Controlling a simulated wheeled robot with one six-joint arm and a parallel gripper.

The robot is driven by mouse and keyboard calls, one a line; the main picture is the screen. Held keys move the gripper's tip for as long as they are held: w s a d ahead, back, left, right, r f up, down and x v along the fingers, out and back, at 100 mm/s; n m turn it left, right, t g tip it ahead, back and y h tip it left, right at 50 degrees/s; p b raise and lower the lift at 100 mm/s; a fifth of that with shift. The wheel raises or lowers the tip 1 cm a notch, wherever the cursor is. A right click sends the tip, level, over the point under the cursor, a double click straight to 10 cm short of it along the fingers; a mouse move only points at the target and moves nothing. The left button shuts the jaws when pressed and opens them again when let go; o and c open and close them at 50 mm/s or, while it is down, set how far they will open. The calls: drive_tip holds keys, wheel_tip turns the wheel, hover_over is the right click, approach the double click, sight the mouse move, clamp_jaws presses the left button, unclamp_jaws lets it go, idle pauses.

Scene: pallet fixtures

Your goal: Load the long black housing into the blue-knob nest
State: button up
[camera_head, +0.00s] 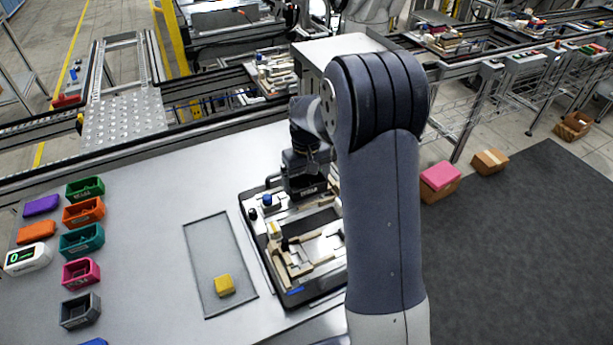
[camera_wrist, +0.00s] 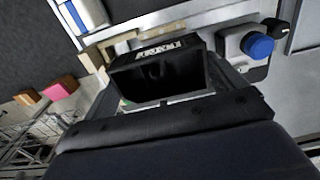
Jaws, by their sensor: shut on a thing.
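The long black housing (camera_head: 311,189) is in my gripper (camera_head: 304,172), over the far end of the pallet fixture (camera_head: 320,297). In the wrist view the housing (camera_wrist: 155,58) is an open black box with white lettering. My gripper (camera_wrist: 168,100) is shut on it; its fingertips are mostly hidden. The blue knob (camera_head: 267,200) stands just left of the housing, and in the wrist view the blue knob (camera_wrist: 258,46) is to its right. The nest floor beneath the housing is hidden, so I cannot tell whether the housing touches it.
A black knob (camera_head: 253,214) sits near the blue one. Tan fixture blocks (camera_head: 277,245) fill the nearer pallet. Left of it, a shallow tray (camera_head: 201,240) holds a yellow block (camera_head: 224,285). Several coloured bins (camera_head: 83,212) stand at far left. The table between is clear.

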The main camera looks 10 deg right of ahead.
drive_tip(key=shift+f, duration=0.15)
idle(0.3)
drive_tip(key=shift+f+b, duration=0.7)
drive_tip(key=shift+f, duration=0.2)
drive_tip(key=o, duration=0.8)
drive_tip(key=shift+c, duration=0.2)
drive_tip(key=shift+r, duration=0.1)
wheel_tip(320, 180, up, 11)
drive_tip(key=shift+b, duration=0.4)
